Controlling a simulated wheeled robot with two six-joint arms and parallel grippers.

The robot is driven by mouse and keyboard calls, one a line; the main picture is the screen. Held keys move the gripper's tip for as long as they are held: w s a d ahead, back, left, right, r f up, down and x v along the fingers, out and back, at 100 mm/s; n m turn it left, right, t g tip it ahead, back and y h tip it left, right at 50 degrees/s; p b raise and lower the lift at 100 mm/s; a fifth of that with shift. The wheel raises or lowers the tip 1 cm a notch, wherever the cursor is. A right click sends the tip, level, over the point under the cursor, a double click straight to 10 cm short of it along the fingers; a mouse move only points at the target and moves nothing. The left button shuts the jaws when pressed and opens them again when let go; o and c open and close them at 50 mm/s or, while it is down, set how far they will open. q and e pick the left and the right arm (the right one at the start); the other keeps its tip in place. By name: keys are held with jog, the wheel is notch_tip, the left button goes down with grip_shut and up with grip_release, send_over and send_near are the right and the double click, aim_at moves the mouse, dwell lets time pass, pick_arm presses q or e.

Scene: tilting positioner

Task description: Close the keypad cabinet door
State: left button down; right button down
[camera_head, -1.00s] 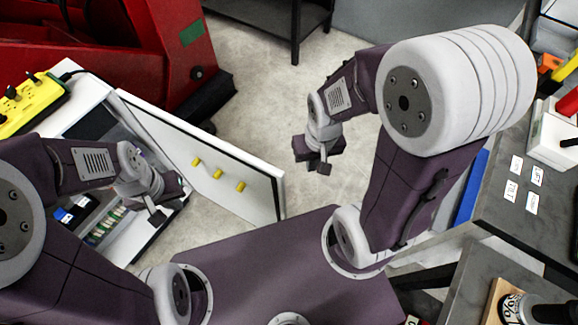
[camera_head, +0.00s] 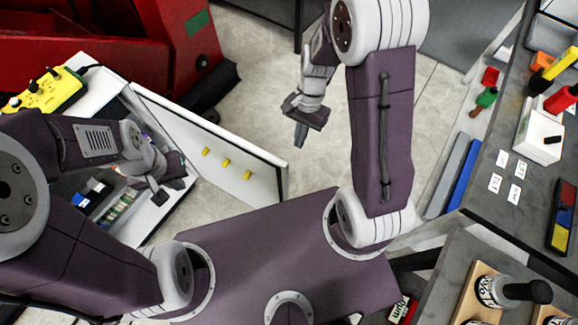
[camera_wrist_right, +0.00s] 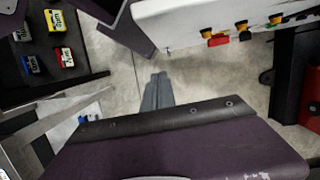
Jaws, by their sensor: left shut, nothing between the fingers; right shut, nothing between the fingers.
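The keypad cabinet (camera_head: 97,66) stands at the left of the head view, with labelled small items inside. Its white door (camera_head: 262,180) stands wide open, swung out to the right, with yellow knobs on the face I see. My left gripper (camera_head: 160,197) is shut and empty over the cabinet's opening, and my left arm hides part of the inside. My right gripper (camera_head: 300,138) is shut and empty, just above and right of the door's free end in the picture, with no visible contact. Its closed fingers also show in the right wrist view (camera_wrist_right: 157,92).
A yellow power strip (camera_head: 42,92) lies on the cabinet. A red machine (camera_head: 100,55) stands behind it. A grey workbench (camera_head: 520,130) with tools is at the right. The floor right of the door is clear. The right wrist view shows a white panel (camera_wrist_right: 200,18) with coloured fittings.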

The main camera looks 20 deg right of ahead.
jog(key=s+a+f+b, duration=0.1)
jog(key=s+a+f, duration=0.3)
jog(key=f, duration=0.5)
jog(key=shift+s+a, duration=0.15)
jog(key=shift+a, duration=0.2)
